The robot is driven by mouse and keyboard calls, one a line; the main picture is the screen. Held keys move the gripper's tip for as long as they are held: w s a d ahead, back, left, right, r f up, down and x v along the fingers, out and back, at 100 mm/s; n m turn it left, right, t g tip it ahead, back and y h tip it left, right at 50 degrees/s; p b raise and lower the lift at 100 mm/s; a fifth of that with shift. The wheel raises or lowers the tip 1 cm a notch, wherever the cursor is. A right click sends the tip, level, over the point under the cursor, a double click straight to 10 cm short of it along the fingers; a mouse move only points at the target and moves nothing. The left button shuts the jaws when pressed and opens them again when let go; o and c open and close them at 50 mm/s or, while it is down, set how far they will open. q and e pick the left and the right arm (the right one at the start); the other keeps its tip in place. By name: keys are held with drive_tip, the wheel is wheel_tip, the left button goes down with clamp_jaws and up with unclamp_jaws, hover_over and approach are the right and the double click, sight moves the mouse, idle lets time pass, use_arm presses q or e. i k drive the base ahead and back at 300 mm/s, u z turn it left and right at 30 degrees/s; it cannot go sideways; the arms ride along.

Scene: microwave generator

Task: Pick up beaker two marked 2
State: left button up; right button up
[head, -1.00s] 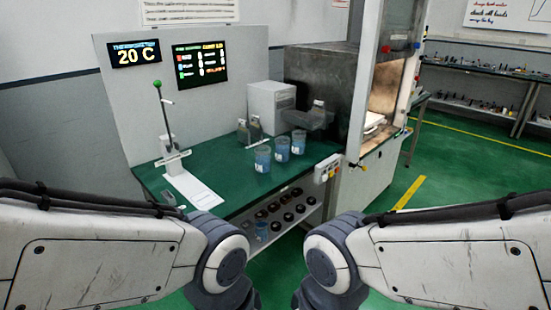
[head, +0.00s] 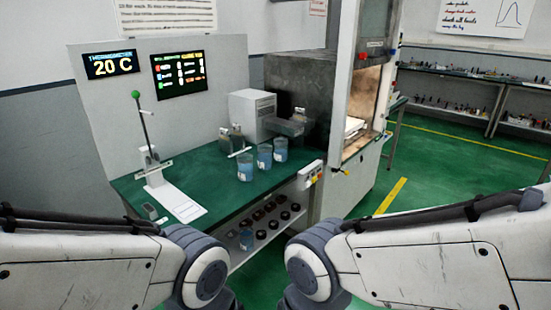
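Three clear beakers with blue liquid stand in a slanting row on the green bench top: a near one (head: 245,167), a middle one (head: 264,157) and a far one (head: 280,149). Each seems to carry a white label, but the marks are too small to read, so I cannot tell which is beaker 2. Both my arms reach in from the lower left and lower right, well short of the beakers. Neither gripper is in the picture.
The green bench (head: 215,170) also holds a stand with a green knob (head: 136,94) and a white box (head: 251,113). A grey furnace cabinet (head: 299,85) stands at the back right. A lower shelf (head: 240,252) holds dark round items. Green floor is open at right.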

sight(245, 167)
drive_tip(key=z, duration=0.2)
drive_tip(key=k, duration=0.3)
drive_tip(key=z, duration=1.05)
drive_tip(key=k, duration=1.05)
drive_tip(key=z, duration=0.5)
drive_tip(key=i, duration=1.3)
drive_tip(key=u, duration=0.65)
drive_tip(key=i, duration=1.65)
drive_tip(key=u, duration=1.45)
drive_tip(key=i, duration=0.9)
drive_tip(key=u, duration=1.05)
